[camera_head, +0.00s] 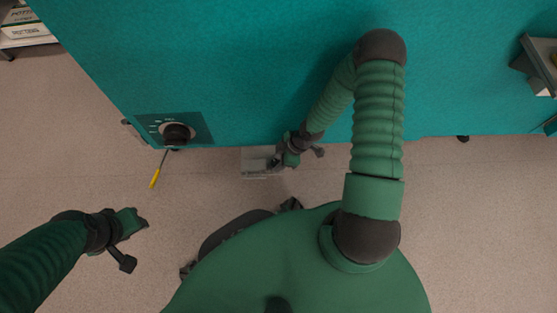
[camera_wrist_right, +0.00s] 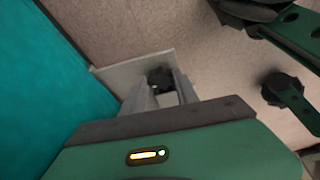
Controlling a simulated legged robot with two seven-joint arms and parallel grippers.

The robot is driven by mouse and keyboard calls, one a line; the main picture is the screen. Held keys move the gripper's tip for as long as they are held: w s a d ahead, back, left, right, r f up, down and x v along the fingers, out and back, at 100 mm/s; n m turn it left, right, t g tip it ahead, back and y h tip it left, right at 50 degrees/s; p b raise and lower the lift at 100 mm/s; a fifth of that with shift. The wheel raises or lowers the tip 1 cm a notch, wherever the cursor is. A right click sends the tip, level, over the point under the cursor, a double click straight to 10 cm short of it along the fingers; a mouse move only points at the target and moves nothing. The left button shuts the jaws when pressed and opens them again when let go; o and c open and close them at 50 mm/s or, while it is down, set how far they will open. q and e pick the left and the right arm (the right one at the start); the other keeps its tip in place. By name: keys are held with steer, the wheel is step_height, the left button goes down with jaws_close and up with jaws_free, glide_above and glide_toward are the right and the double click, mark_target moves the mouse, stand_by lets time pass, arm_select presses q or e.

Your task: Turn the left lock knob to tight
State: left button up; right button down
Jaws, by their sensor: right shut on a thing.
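A dark knob (camera_wrist_right: 160,78) stands in front of a pale grey plate in the right wrist view, between the two grey fingers of my right gripper (camera_wrist_right: 163,88). The fingers are shut on it. In the head view my right gripper (camera_head: 279,160) is at the grey plate (camera_head: 258,171), low against the teal cabinet, and hides the knob there. The knob's marking and turn angle cannot be read. My left gripper (camera_head: 143,223) is in the air at lower left, apart from the cabinet; its jaw opening cannot be made out.
A dial (camera_head: 176,133) with a dark centre sits on a dark panel of the teal cabinet (camera_head: 240,60). A yellow-handled tool (camera_head: 155,178) shows just below it. A grey bracket (camera_head: 540,65) stands out at the right. A shelf with boxes (camera_head: 28,25) is at upper left.

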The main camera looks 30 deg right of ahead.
steer(key=shift+s+a+m, duration=0.1)
steer(key=shift+a+m, duration=0.05)
steer(key=shift+m, duration=0.25)
steer(key=shift+r+m+t+h+p, duration=0.15)
steer(key=shift+m+t+h+p, duration=0.35)
steer(key=shift+m, duration=0.6)
steer(key=shift+s+a+m+p, duration=0.1)
steer(key=shift+m+p, duration=0.25)
steer(key=shift+m, duration=0.55)
steer(key=shift+t, duration=0.3)
steer(key=c, duration=0.9)
jaws_free()
